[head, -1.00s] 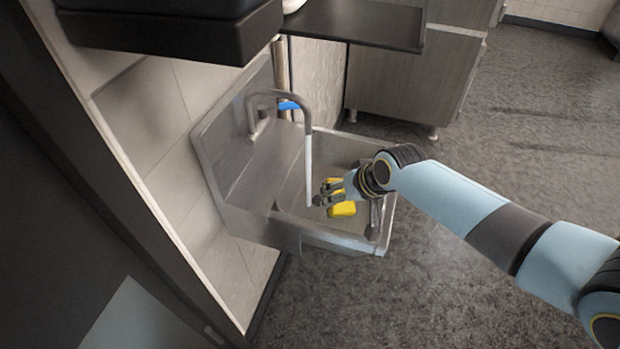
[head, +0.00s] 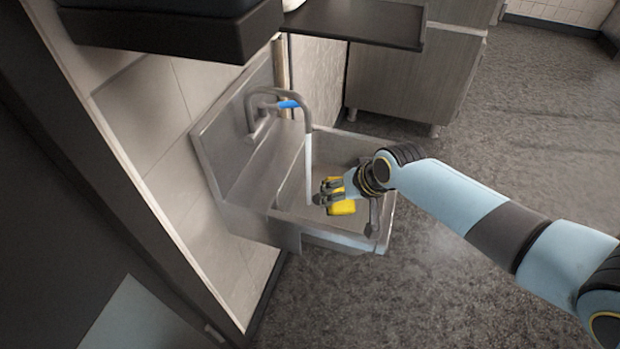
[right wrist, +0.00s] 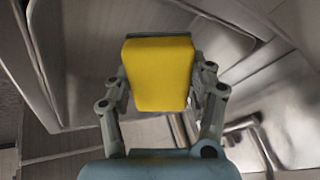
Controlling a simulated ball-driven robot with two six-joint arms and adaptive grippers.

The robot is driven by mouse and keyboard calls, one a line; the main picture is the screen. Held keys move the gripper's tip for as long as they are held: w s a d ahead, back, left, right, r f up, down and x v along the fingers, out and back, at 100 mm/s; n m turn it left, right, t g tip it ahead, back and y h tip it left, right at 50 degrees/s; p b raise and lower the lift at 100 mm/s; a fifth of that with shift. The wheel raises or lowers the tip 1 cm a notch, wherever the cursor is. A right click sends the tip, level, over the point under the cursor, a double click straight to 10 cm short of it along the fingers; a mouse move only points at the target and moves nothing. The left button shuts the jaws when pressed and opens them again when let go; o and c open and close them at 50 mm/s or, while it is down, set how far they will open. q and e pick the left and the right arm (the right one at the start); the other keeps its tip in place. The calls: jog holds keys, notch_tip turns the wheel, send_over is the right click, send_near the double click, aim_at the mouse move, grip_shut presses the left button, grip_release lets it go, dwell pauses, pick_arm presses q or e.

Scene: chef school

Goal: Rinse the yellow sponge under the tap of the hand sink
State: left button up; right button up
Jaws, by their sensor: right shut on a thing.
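The yellow sponge (head: 342,207) is held over the basin of the steel hand sink (head: 232,221). My right gripper (head: 328,193) is shut on it, and in the right wrist view the sponge (right wrist: 160,73) sits between the two fingers. The curved tap (head: 262,98) rises from the sink's back, with a blue lever (head: 288,104). A pale stream of water (head: 308,168) falls from the spout, just left of the gripper. I cannot tell whether the stream touches the sponge. My left gripper is not in view.
A dark shelf (head: 355,22) juts out behind the sink, with a grey cabinet (head: 405,80) beyond. A dark box-like unit (head: 170,35) overhangs at the upper left. The floor (head: 540,150) to the right is clear.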

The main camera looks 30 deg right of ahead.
jog(key=s+r+p, duration=0.1)
jog(key=r+p, duration=0.1)
jog(key=p, duration=0.1)
jog(key=shift+s+d, duration=0.5)
jog(key=shift+s, duration=0.2)
jog(key=shift+s+d+r, duration=0.2)
jog(key=shift+s+r, duration=0.3)
jog(key=shift+s, duration=0.1)
jog(key=shift+s+d+r, duration=0.2)
jog(key=shift+s+r, duration=0.3)
jog(key=shift+s, duration=0.05)
